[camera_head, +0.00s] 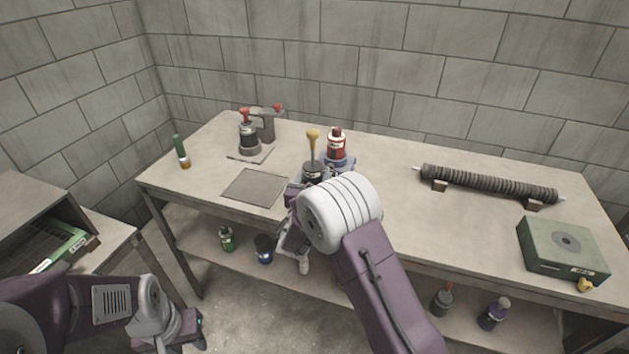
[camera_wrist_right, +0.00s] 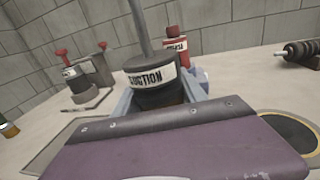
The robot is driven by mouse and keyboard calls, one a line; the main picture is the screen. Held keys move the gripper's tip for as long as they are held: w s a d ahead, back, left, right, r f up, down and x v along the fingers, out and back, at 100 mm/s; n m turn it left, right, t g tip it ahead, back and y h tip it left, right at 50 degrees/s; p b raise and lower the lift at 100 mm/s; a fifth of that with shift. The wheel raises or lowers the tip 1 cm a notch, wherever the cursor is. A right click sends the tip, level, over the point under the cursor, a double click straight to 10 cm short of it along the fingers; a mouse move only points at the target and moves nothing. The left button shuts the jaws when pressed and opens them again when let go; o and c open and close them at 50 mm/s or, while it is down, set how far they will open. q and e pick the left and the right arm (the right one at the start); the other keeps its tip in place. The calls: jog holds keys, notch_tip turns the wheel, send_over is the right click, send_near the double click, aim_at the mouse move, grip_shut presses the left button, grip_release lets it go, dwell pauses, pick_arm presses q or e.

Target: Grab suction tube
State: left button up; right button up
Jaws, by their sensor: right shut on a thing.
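The suction tube (camera_wrist_right: 155,78) is a dark cylinder with a white "SUCTION" label and a rod rising from its top. In the head view the suction tube (camera_head: 313,168) stands upright near the table's middle, its rod ending in a yellow knob. My right gripper (camera_wrist_right: 158,98) is shut on it, with a grey-blue finger on each side. In the head view my right wrist hides its lower part. My left gripper (camera_head: 190,332) is low at the left, off the table and away from the tube; its jaw opening cannot be made out.
A red bottle (camera_head: 337,145) stands just behind and right of the tube. A black bottle with a red top (camera_head: 248,135) stands by a grey stand at the back left. A flat grey plate (camera_head: 255,187) lies left. A ribbed tube (camera_head: 488,183) and green box (camera_head: 562,249) lie right.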

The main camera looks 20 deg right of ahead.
jog(key=s+d+r, duration=0.8)
jog(key=shift+s+p, duration=0.3)
jog(key=shift+p, duration=0.15)
jog(key=shift+f, duration=0.1)
